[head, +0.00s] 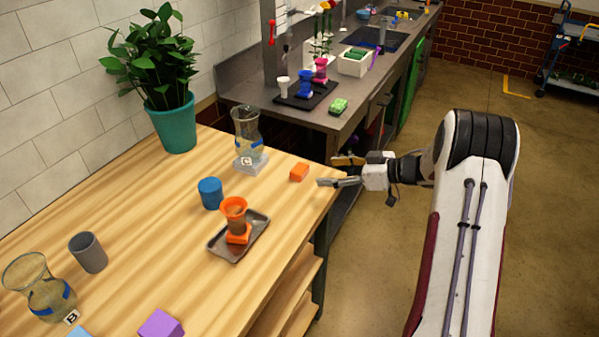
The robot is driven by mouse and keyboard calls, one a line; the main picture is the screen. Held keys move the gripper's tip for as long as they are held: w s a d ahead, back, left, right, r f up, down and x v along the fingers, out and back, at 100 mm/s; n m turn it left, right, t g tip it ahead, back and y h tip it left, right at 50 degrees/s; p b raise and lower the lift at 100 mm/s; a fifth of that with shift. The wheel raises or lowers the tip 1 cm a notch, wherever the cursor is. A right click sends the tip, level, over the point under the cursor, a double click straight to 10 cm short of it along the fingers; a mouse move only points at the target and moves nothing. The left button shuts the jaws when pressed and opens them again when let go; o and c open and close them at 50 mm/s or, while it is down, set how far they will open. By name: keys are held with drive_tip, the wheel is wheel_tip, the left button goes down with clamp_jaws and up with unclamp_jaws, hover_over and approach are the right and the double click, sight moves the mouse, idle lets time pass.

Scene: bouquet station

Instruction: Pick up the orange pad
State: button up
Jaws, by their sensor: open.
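The orange pad (299,172) is a small flat block lying on the wooden table near its right edge. My gripper (334,171) is open and empty just right of the pad, with its fingers spread and pointing left toward the table. One finger is near the table edge beside the pad, the other is farther back. A gap shows between the pad and the nearer fingertip. The height of my gripper over the table is hard to tell.
A glass vase (246,135) on a pale pad stands behind left of the orange pad. A blue cup (210,193) and a grey tray (226,250) holding an orange cup (234,213) are left. A potted plant (172,122) stands by the wall. A grey counter (240,87) is behind.

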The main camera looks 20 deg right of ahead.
sight(306, 172)
drive_tip(key=shift+x, duration=1.3)
drive_tip(key=shift+s+a+x, duration=0.1)
drive_tip(key=shift+a+x, duration=0.05)
drive_tip(key=shift+x, duration=1.15)
drive_tip(key=shift+s+a+x, duration=0.15)
drive_tip(key=shift+x, duration=1.15)
drive_tip(key=shift+r, duration=0.1)
drive_tip(key=c, duration=1.1)
